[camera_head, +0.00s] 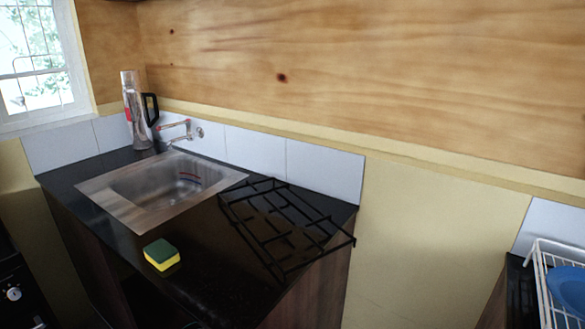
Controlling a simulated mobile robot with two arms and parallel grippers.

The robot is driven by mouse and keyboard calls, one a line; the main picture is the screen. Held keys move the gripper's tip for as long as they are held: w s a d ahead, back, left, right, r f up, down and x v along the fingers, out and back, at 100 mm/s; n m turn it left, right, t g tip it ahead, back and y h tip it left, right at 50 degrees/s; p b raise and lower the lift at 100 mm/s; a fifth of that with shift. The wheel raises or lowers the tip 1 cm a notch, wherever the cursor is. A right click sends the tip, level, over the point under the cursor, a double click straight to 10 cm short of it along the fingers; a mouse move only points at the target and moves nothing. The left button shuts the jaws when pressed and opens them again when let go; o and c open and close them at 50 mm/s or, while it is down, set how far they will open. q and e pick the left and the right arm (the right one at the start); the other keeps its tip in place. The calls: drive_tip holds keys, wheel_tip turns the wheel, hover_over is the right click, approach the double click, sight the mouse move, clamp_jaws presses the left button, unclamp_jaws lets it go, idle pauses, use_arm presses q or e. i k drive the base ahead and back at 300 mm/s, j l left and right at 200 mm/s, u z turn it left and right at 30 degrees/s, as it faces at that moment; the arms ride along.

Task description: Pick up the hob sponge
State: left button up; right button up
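The sponge (162,254), yellow with a green top, lies flat on the black countertop (205,268) near its front edge. It sits in front of the steel sink (165,190) and left of a black metal grate. Neither of my grippers is in view. Nothing touches or covers the sponge.
The black grate (285,222) lies on the counter's right side, partly overhanging its edge. A steel flask (137,110) and a wall tap (182,131) stand behind the sink. A white dish rack (545,275) with a blue dish (569,288) is at far right. A dark appliance (14,293) is at lower left.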

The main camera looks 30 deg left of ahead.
sight(162, 255)
drive_tip(key=u, duration=1.85)
